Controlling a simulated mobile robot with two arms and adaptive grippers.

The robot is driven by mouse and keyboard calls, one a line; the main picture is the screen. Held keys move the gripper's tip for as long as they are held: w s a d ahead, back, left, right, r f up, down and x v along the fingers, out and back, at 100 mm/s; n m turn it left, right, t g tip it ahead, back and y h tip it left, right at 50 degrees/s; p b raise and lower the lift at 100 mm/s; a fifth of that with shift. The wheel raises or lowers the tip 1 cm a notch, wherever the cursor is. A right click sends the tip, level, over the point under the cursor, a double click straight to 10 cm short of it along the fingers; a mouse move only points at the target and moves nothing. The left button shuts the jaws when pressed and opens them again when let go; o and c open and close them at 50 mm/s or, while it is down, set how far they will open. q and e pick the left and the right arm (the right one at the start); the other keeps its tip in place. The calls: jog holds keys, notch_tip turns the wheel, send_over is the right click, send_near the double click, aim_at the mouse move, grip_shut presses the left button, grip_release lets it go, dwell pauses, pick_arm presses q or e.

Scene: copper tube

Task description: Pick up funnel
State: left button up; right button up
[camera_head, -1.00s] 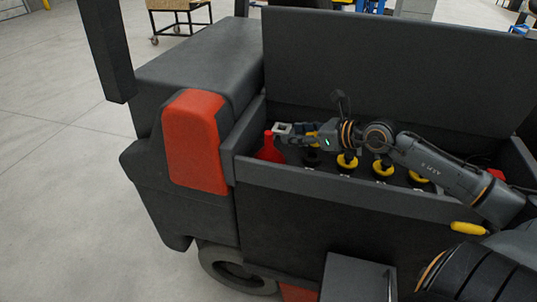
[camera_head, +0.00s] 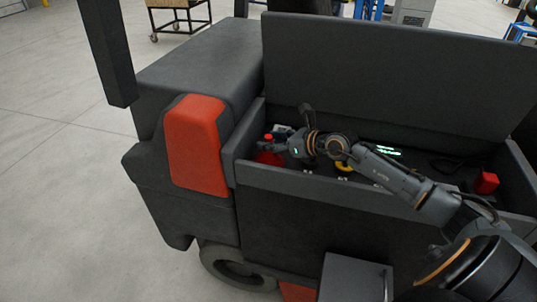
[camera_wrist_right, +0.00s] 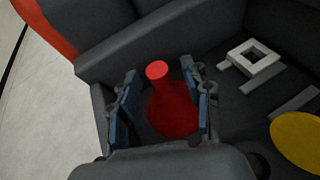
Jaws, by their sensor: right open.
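The red funnel (camera_head: 269,155) stands in the left end of the dark open compartment, its narrow spout up and its wide part down. In the right wrist view the funnel (camera_wrist_right: 172,105) sits between the two blue-padded fingers of my right gripper (camera_wrist_right: 165,98). The fingers are spread apart on either side of the spout. In the head view my right gripper (camera_head: 277,140) is at the funnel, and it partly covers it. My left gripper does not show.
The compartment's front wall (camera_head: 300,184) and raised lid (camera_head: 400,75) bound the space. A yellow round thing (camera_wrist_right: 300,140) and a light square frame (camera_wrist_right: 256,57) lie to the right in the wrist view. A red block (camera_head: 486,182) is at the compartment's right end.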

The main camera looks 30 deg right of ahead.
jog(key=shift+x, duration=0.8)
jog(key=shift+s, duration=0.1)
jog(key=shift+c, duration=0.2)
grip_shut()
jog(key=shift+r, duration=0.1)
